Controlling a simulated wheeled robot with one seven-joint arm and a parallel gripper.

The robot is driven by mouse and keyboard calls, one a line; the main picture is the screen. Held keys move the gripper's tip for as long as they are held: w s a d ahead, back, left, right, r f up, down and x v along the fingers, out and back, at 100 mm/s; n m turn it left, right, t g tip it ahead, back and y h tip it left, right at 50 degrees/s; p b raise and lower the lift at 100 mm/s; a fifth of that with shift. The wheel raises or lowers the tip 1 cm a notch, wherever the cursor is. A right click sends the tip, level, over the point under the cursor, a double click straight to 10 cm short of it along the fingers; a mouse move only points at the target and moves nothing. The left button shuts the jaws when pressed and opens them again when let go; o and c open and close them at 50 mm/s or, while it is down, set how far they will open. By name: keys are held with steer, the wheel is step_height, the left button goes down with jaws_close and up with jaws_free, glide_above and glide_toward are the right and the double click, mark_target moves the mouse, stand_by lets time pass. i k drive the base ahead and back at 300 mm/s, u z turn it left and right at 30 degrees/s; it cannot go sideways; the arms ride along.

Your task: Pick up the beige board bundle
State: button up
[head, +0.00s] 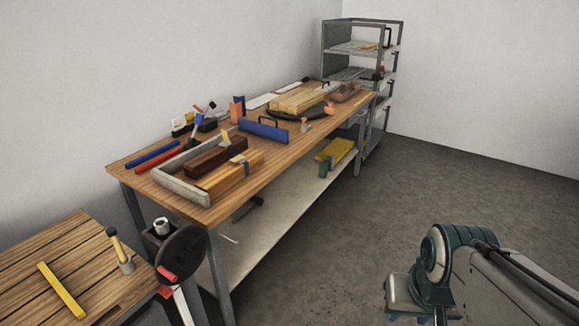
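The beige board bundle (297,100) is a stack of pale boards lying flat towards the far part of the long wooden workbench (262,186). It appears to rest on or just behind a dark round plate (285,114). Its top and front side are in plain view. My arm is at the lower right of the head view, over the floor and far from the bundle. My gripper (408,302) seems to be at its lower end, partly cut off by the frame's bottom edge. I cannot make out its fingers.
A grey open tray (166,184) with dark and light wood blocks is at the bench's near end. Grey shelves (361,49) stand beyond. A slatted table (60,262) is at lower left. The floor at right is clear.

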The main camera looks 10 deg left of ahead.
mark_target(221, 180)
steer(key=z, duration=0.25)
steer(key=i, duration=2.3)
steer(key=u, duration=1.6)
steer(key=i, duration=1)
steer(key=u, duration=0.9)
